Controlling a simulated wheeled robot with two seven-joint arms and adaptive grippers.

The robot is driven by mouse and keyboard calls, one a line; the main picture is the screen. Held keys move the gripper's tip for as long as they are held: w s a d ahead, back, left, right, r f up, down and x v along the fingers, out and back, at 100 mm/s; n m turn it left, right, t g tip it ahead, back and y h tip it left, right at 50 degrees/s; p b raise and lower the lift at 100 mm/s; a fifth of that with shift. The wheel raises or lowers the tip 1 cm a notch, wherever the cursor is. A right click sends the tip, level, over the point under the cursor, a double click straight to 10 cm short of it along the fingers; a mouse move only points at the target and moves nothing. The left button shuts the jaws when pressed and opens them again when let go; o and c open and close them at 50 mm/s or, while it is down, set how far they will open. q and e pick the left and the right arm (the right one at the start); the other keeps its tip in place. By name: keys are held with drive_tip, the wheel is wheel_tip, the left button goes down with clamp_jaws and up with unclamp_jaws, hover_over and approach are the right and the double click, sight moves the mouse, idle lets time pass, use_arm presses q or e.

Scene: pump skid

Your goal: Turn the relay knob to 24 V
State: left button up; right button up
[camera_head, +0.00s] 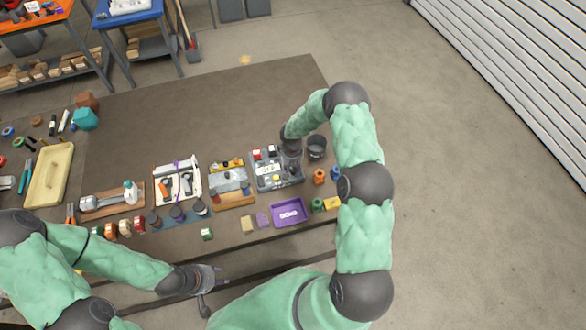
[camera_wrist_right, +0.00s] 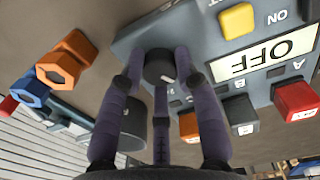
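The relay panel (camera_head: 275,183) is a grey box on the table in the head view. In the right wrist view its grey face (camera_wrist_right: 205,45) carries a white plate (camera_wrist_right: 268,58) reading OFF upside down. The dark round relay knob (camera_wrist_right: 160,66) has a short white mark on its lower edge in that view. My right gripper (camera_wrist_right: 160,62) has its purple fingers on both sides of the knob, with no clear gap. In the head view my right gripper (camera_head: 290,150) is over the panel's far right corner. My left gripper (camera_head: 212,279) hangs by the table's front edge; its fingers are unclear.
The panel also has a yellow button (camera_wrist_right: 237,20), a red button (camera_wrist_right: 296,100), a black one (camera_wrist_right: 241,114) and an orange one (camera_wrist_right: 189,126). A dark cup (camera_head: 317,146) stands right of the panel. A purple tray (camera_head: 289,212) lies in front. The table's back (camera_head: 220,105) is clear.

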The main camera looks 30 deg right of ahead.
clamp_jaws()
drive_tip(key=shift+f+b, duration=0.15)
drive_tip(key=shift+b, duration=0.35)
drive_tip(key=m+b, duration=0.8)
drive_tip(key=b, duration=0.3)
drive_tip(key=shift+f, duration=0.15)
drive_tip(key=shift+m+b, duration=1.35)
drive_tip(key=shift+m, duration=0.55)
drive_tip(key=shift+a, duration=0.1)
drive_tip(key=o, duration=1)
unclamp_jaws()
drive_tip(key=shift+r, duration=0.2)
drive_tip(key=shift+r, duration=0.15)
